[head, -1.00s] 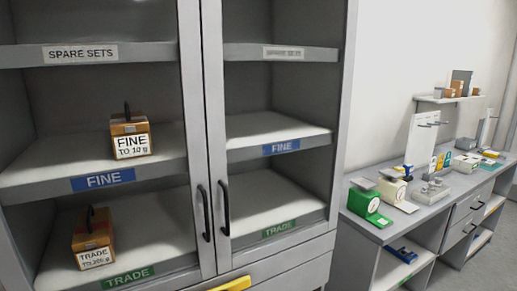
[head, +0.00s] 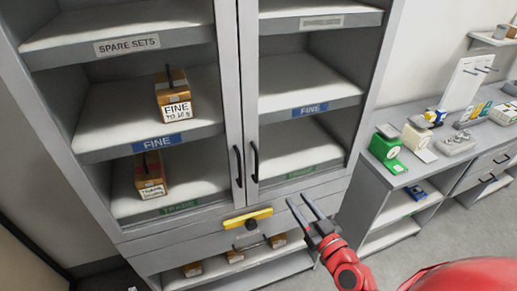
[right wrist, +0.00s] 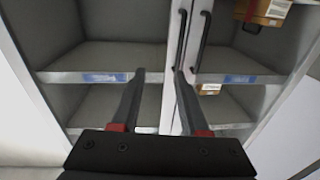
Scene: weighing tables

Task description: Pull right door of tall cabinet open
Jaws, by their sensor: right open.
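The tall grey cabinet (head: 232,75) has two glazed doors, both shut. The right door (head: 250,100) has a black vertical bar handle (head: 254,161) near the centre seam, beside the left door's handle (head: 238,166). My right gripper (head: 297,198) is open and empty, to the right of and below the right door's handle in the head view, apart from it. The right wrist view is upside down relative to the cabinet; there the right door's handle (right wrist: 180,42) lies near one fingertip of my open gripper (right wrist: 160,72). My left gripper is not in view.
A yellow object (head: 247,217) is on the cabinet front below the doors. Boxes of weights (head: 173,97) stand on the left shelves. A side table to the right holds a green scale (head: 387,150) and other instruments. Floor shows at lower right.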

